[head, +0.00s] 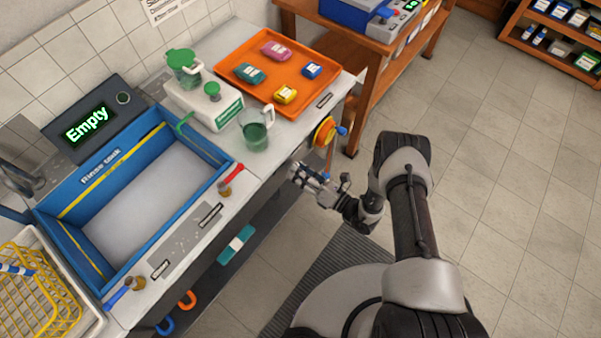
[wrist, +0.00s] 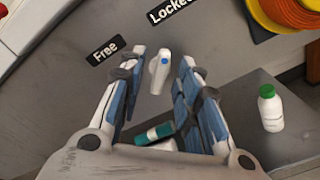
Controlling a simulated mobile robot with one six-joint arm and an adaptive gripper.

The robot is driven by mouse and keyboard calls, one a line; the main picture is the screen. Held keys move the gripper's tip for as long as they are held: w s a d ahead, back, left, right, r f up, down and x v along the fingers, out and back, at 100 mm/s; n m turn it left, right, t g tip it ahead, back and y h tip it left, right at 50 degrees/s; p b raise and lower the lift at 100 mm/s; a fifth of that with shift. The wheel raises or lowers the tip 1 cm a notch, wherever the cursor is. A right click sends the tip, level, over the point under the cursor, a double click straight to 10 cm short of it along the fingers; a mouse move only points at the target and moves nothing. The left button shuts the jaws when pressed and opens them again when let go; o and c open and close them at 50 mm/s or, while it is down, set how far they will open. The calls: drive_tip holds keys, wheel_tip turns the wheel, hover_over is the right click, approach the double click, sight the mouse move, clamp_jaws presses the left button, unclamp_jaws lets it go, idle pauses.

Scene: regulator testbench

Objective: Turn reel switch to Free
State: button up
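The reel switch (wrist: 158,76), a small white lever with a blue dot, is on the grey counter front in the wrist view. The "Free" label (wrist: 103,52) is to its upper left and the "Locked" label (wrist: 170,9) is above it. The lever lies roughly up and down in the picture; I cannot tell which label it is set to. My gripper (wrist: 163,60) is open, with one blue-padded finger on each side of the lever. I see no clear contact. In the head view my gripper (head: 309,180) is in front of the counter; the switch is not discernible there.
The orange hose reel (head: 325,132) is close by on the counter front; it also shows in the wrist view (wrist: 285,12). Floor to the right is clear.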

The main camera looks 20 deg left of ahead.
drive_tip(key=shift+c, duration=0.2)
clamp_jaws()
drive_tip(key=shift+n, duration=0.4)
drive_tip(key=n+b, duration=0.2)
drive_tip(key=n, duration=1.5)
drive_tip(key=shift+s+b, duration=0.1)
drive_tip(key=shift+b, duration=0.3)
drive_tip(key=shift+n, duration=0.3)
